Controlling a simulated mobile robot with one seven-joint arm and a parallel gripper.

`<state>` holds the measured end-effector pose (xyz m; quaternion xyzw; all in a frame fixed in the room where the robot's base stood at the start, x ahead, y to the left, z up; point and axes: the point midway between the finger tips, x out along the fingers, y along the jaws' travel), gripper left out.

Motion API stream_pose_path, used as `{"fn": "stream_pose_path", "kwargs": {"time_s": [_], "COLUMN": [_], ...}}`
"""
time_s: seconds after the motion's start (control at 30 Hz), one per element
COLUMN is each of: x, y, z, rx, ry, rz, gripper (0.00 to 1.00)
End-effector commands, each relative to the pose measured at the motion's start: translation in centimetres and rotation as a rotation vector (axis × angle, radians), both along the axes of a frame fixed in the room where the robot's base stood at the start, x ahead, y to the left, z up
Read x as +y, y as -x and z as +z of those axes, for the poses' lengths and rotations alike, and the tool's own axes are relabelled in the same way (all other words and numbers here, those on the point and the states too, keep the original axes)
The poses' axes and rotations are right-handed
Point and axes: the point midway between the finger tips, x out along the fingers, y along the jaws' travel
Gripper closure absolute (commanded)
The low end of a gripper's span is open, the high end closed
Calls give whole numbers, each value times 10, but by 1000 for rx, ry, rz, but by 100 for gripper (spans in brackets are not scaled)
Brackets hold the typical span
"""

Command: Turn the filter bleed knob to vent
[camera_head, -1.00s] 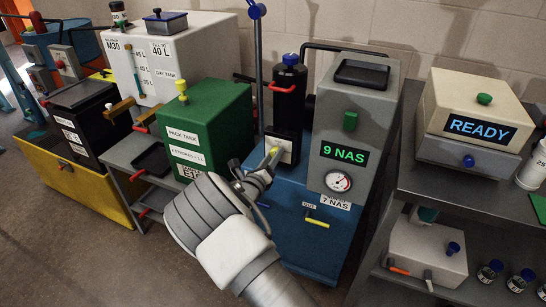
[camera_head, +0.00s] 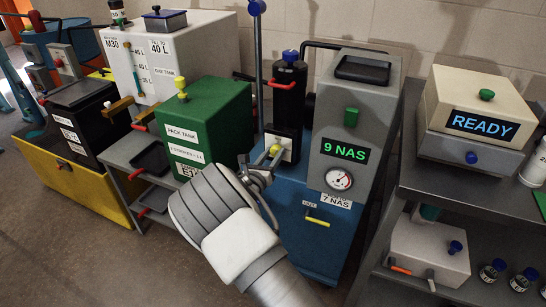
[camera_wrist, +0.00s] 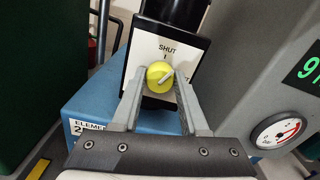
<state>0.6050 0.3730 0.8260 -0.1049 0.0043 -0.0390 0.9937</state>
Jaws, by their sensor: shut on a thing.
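The yellow bleed knob (camera_wrist: 158,75) sits on a white plate (camera_wrist: 181,50) marked SHUT at the top, on the lower front of the black filter housing (camera_head: 289,95). Its pale pointer line slants toward the upper right, away from the SHUT mark. The right side of the plate is partly hidden by a finger, so I cannot read its other label. My gripper (camera_wrist: 160,84) has one finger on each side of the knob and is shut on it. The knob also shows just beyond the fingertips in the head view (camera_head: 275,150).
The grey unit (camera_head: 352,130) with a 9 NAS display and a gauge (camera_head: 338,179) stands close to the right. The green pack tank (camera_head: 205,125) stands to the left. A blue cabinet (camera_head: 300,245) is below. A red handle (camera_head: 281,84) juts out above.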

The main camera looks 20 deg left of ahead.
Motion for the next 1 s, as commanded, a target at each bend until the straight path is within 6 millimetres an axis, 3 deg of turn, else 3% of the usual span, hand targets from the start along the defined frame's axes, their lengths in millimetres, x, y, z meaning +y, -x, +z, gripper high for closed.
{"fn": "stream_pose_path", "kwargs": {"time_s": [1.0], "x": [-1], "y": [0], "z": [-5], "rx": [-74], "ry": [-925], "rz": [1], "gripper": [100]}}
